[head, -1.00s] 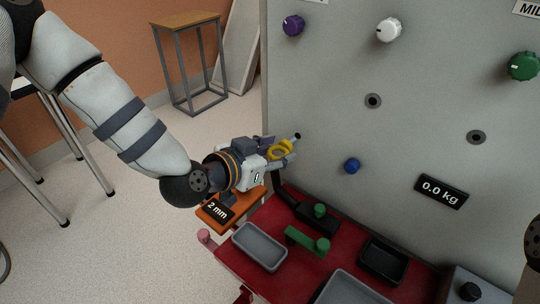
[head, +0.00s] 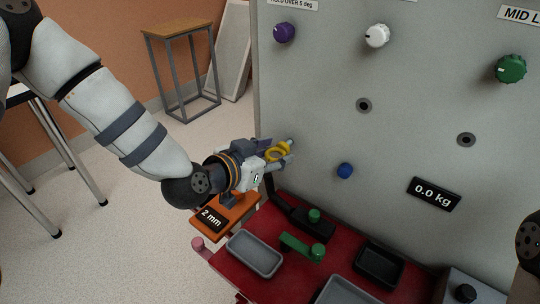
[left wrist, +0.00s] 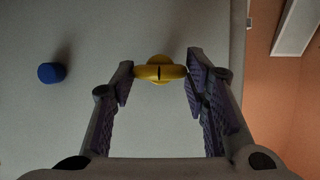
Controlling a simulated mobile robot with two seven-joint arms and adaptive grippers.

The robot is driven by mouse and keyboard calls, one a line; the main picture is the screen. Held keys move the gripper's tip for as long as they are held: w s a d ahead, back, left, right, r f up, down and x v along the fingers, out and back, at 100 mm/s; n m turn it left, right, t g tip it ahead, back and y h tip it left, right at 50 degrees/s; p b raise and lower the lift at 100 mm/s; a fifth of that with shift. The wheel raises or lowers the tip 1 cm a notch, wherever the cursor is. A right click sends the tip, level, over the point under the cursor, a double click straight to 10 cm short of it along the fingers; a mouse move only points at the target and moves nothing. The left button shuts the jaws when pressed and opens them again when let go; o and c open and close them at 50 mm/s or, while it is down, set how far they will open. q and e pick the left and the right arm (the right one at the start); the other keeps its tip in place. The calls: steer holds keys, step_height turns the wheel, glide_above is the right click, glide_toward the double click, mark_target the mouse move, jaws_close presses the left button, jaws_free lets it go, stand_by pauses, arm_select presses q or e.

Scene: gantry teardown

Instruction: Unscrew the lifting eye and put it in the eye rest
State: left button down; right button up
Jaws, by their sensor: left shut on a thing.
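The lifting eye is a yellow ring (head: 277,151) near the left edge of the grey panel (head: 410,80). My left gripper (head: 281,153) is shut on it. In the left wrist view the eye (left wrist: 159,72) sits between the two fingertips (left wrist: 160,74), with a rounded yellow part showing behind the ring, against the panel face. A small pale-blue tip (head: 290,142) shows just beyond the ring. I cannot tell whether the eye is still threaded in. My right gripper is out of view. I cannot tell which item is the eye rest.
Below is a red bench (head: 228,267) with a grey tray (head: 254,254), a black tray (head: 379,266) and a green-handled part (head: 302,247). An orange block marked 2 mm (head: 238,216) is under my left gripper. A blue knob (head: 345,170) projects from the panel.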

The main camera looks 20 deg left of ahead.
arm_select(q)
steer(key=shift+w+d, duration=0.2)
steer(key=shift+w, duration=0.4)
steer(key=shift+w+d, duration=0.2)
steer(key=shift+w, duration=0.35)
steer(key=c, duration=0.8)
jaws_free()
steer(key=shift+c, duration=0.2)
steer(key=shift+s, duration=0.1)
